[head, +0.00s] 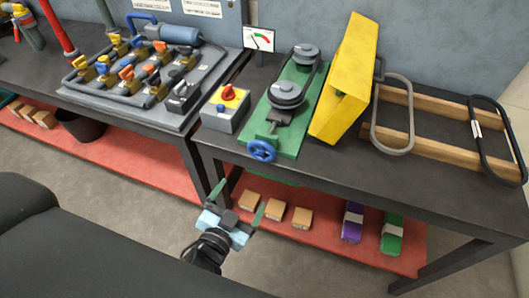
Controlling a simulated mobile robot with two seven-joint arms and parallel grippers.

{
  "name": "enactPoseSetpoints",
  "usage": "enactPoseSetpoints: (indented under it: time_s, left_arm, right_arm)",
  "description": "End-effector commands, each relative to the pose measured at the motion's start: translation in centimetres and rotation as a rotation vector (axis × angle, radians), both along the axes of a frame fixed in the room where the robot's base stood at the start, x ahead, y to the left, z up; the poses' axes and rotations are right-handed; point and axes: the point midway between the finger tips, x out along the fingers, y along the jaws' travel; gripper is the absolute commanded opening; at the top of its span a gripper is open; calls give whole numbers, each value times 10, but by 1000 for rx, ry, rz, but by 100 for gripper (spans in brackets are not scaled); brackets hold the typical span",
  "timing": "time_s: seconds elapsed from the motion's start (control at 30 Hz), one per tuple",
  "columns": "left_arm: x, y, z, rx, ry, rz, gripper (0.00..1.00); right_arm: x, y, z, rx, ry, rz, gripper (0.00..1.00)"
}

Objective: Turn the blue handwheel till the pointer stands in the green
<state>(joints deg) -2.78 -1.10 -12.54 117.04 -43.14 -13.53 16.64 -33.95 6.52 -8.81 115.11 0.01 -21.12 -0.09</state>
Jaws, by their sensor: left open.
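The blue handwheel (262,151) sits at the near end of the green machine base (293,128), at the table's front edge. A gauge (259,39) with a white face, a pointer and red and green marks stands behind, near the wall. Its pointer is too small to read surely. My left gripper (238,205) is open and empty, below and in front of the handwheel, well apart from it. My right gripper is not in view.
A grey box with a red knob on yellow (228,108) stands left of the machine. A yellow guard (345,85) stands to its right, then belts on wooden rails (440,151). Boxes (274,210) lie on the red lower shelf (330,238). A valve board (130,75) is at left.

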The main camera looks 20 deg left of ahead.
Motion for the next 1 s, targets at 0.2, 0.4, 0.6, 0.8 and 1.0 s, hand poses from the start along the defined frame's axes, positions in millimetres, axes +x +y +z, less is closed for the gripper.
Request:
enactPoseSetpoints:
  time_s: [0.2,0.4,0.6,0.8,1.0]
  left_arm:
    - [38,-9,38,61,-158,2,91]
    - [42,-10,46,72,-180,2,91]
    - [54,-11,47,73,-180,2,91]
    - [83,-12,47,73,-181,2,91]
    - [108,-12,46,73,-178,2,91]
  right_arm:
    - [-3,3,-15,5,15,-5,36]
    - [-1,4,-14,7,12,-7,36]
    - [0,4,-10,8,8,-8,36]
    - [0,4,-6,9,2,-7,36]
    - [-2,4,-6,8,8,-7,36]
